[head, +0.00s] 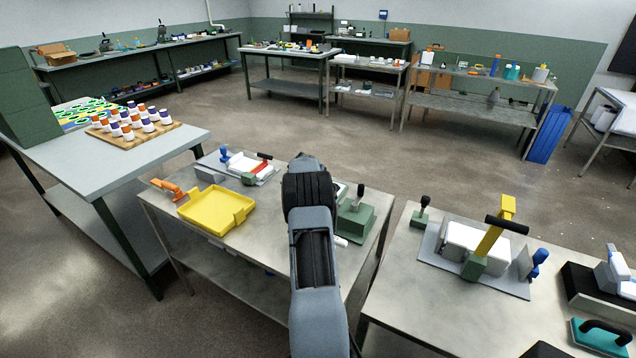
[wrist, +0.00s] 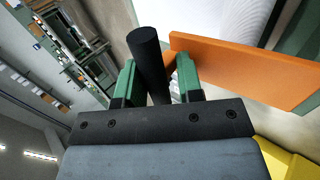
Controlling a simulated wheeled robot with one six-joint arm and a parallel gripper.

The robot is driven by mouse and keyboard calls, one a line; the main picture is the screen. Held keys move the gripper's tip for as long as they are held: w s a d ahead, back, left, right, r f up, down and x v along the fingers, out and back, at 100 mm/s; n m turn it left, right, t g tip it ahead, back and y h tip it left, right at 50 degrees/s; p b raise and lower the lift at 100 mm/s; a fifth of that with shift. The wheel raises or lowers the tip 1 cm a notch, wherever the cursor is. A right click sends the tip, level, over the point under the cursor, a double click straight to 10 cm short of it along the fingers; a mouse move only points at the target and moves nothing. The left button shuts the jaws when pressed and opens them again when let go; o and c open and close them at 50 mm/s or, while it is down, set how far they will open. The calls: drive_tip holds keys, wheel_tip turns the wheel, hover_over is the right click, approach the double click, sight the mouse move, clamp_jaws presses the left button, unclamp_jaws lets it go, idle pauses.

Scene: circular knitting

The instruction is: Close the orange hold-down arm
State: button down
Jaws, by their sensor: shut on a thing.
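In the wrist view the orange hold-down arm (wrist: 255,72) is a flat bar running to the right, just beyond my fingers. A black round handle (wrist: 147,55) stands at its left end. My gripper (wrist: 156,78) has its two green fingers on either side of this handle and is shut on it. The handle leans slightly and reaches past the fingertips. A white surface (wrist: 215,22) lies behind the orange bar. In the head view my own arm hides my gripper and the orange bar it holds.
A yellow tray (head: 216,207) and a small orange tool (head: 168,188) lie on the middle table. A green block with a black lever (head: 358,200) stands right of my arm. The right table holds a fixture with a yellow arm (head: 490,235). Cups (head: 135,122) stand at left.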

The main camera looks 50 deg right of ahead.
drive_tip(key=shift+d+r, duration=0.35)
drive_tip(key=shift+r, duration=0.15)
drive_tip(key=c, duration=1.2)
unclamp_jaws()
drive_tip(key=shift+o, duration=1.1)
drive_tip(key=shift+d+f, duration=0.15)
drive_tip(key=shift+d, duration=0.05)
drive_tip(key=shift+a, duration=0.1)
drive_tip(key=shift+a, duration=0.15)
drive_tip(key=b+v, duration=0.2)
drive_tip(key=v, duration=1.1)
drive_tip(key=shift+a, duration=0.25)
